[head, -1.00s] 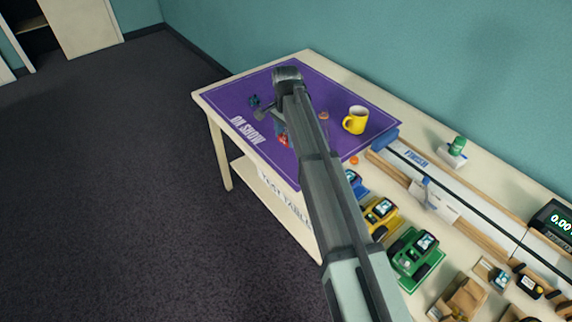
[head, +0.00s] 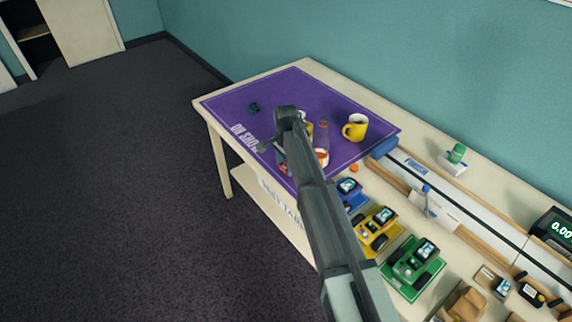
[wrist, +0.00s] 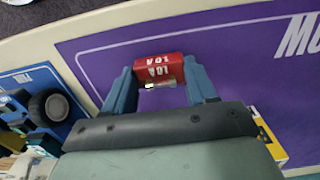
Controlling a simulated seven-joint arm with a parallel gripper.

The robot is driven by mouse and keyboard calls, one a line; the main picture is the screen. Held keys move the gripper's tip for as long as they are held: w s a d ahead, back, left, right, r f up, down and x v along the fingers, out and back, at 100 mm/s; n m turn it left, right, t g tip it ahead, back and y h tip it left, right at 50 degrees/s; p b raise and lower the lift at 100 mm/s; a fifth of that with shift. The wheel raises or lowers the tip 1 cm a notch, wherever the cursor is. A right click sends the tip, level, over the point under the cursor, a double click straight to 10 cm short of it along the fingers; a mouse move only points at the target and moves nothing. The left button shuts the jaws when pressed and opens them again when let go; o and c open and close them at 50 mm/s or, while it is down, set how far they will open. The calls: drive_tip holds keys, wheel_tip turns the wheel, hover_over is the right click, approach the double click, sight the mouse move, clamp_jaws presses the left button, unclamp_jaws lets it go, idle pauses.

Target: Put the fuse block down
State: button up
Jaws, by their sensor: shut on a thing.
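The fuse block is a small red block (wrist: 158,69) with white lettering and a metal strip on its near side. In the wrist view it sits between the two blue fingers of my gripper (wrist: 161,84), which is shut on it. Purple mat (wrist: 235,70) shows beyond and around it; I cannot tell whether the block touches the mat. In the head view a bit of red (head: 283,168) shows beside my arm, over the front part of the purple mat (head: 290,85). My arm hides most of the gripper there.
Blue (head: 350,193), yellow (head: 377,231) and green (head: 411,266) toy cars line the table to the right.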

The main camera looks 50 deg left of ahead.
sight(286, 166)
drive_tip(key=shift+f, duration=0.3)
drive_tip(key=o, duration=1.1)
drive_tip(key=shift+c, duration=0.2)
drive_tip(key=shift+r, duration=0.15)
wheel_tip(286, 166, up, 12)
